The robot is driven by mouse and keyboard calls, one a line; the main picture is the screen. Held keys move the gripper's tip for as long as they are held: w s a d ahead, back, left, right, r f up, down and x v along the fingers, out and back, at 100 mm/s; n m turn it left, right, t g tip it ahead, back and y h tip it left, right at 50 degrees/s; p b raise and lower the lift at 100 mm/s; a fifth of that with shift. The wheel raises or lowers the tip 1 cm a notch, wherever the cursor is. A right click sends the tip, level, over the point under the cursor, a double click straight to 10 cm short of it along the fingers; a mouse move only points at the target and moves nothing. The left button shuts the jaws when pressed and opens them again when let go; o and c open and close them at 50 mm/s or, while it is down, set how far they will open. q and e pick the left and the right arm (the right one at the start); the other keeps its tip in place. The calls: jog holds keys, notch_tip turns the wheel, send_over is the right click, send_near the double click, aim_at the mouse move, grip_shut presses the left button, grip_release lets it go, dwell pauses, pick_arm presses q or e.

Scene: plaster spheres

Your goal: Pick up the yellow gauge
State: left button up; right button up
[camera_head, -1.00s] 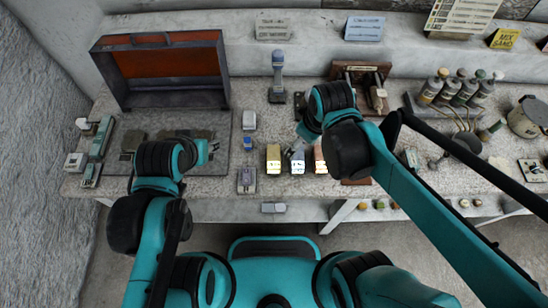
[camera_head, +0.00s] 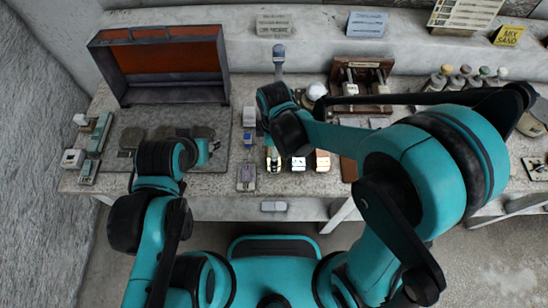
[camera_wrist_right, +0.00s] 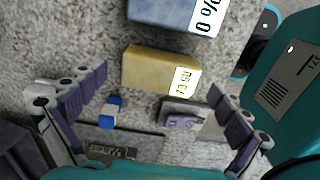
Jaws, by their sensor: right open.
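The yellow gauge (camera_wrist_right: 148,68) is a small yellow block with a white printed label, lying on the speckled bench top in the right wrist view. In the head view its lower end (camera_head: 273,167) shows just below my right gripper (camera_head: 272,146), which hides the rest.
A small blue-and-white item (camera_wrist_right: 112,110) and a grey-purple device (camera_wrist_right: 183,115) lie nearby. An orange-backed case (camera_head: 165,62) stands behind.

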notch_tip(320, 180, down, 2)
jog(key=shift+f, duration=0.15)
jog(key=c, duration=1.3)
jog(key=shift+c, duration=0.2)
jog(key=shift+r, duration=0.2)
jog(key=r, duration=0.1)
jog(key=r+p, duration=0.1)
jog(key=r, duration=0.1)
jog(key=r+p, duration=0.1)
jog(key=shift+s+d+r, duration=0.1)
jog(key=shift+d+r, duration=0.15)
jog(key=shift+r, duration=0.15)
jog(key=s+d+r+p, duration=0.3)
jog(key=s+d+r, duration=0.2)
jog(key=d, duration=0.4)
jog(key=shift+s+d+r+p, duration=0.3)
jog(key=shift+s+r, duration=0.1)
jog(key=shift+r, duration=0.1)
